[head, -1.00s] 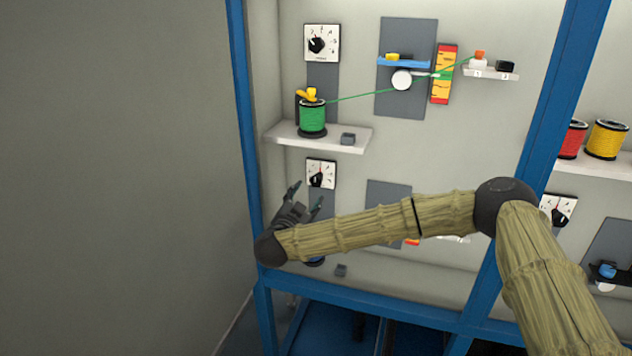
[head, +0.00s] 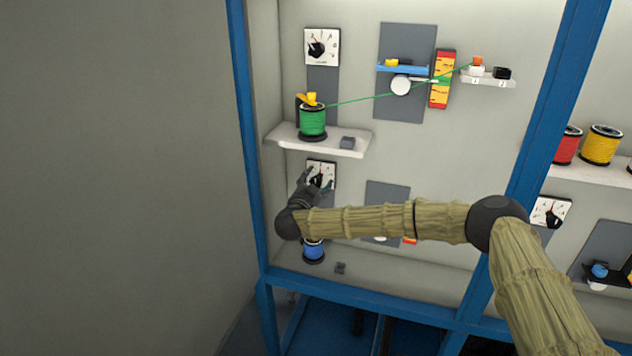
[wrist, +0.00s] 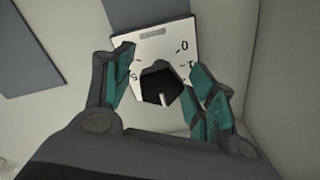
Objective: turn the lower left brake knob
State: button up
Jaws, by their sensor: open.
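The lower left brake knob is a black knob (wrist: 162,86) with a pale pointer mark on a white dial plate (wrist: 158,47). In the head view the plate (head: 325,166) is on the back wall below the shelf, partly covered by my gripper. My gripper (head: 318,183) is at the plate, its fingers on either side of the knob. In the wrist view my gripper (wrist: 162,80) is open, with teal-padded fingers left and right of the knob. Gaps seem to remain on both sides; I cannot tell whether any finger touches it.
The white shelf (head: 318,139) with a green spool (head: 312,122) is just above my gripper. A blue spool (head: 313,251) is below it. The blue frame post (head: 246,130) stands close on the left. Another dial (head: 322,47) is higher up.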

jog(key=shift+c, duration=0.2)
jog(key=c, duration=0.9)
jog(key=shift+f+m+b, duration=0.15)
jog(key=shift+m+b, duration=0.25)
jog(key=shift+b, duration=0.7)
jog(key=shift+m+b, duration=0.4)
jog(key=shift+b, duration=0.5)
jog(key=m+b, duration=0.3)
jog(key=b, duration=0.2)
jog(key=shift+f, duration=0.1)
jog(key=m+b, duration=0.3)
jog(key=shift+r, duration=0.2)
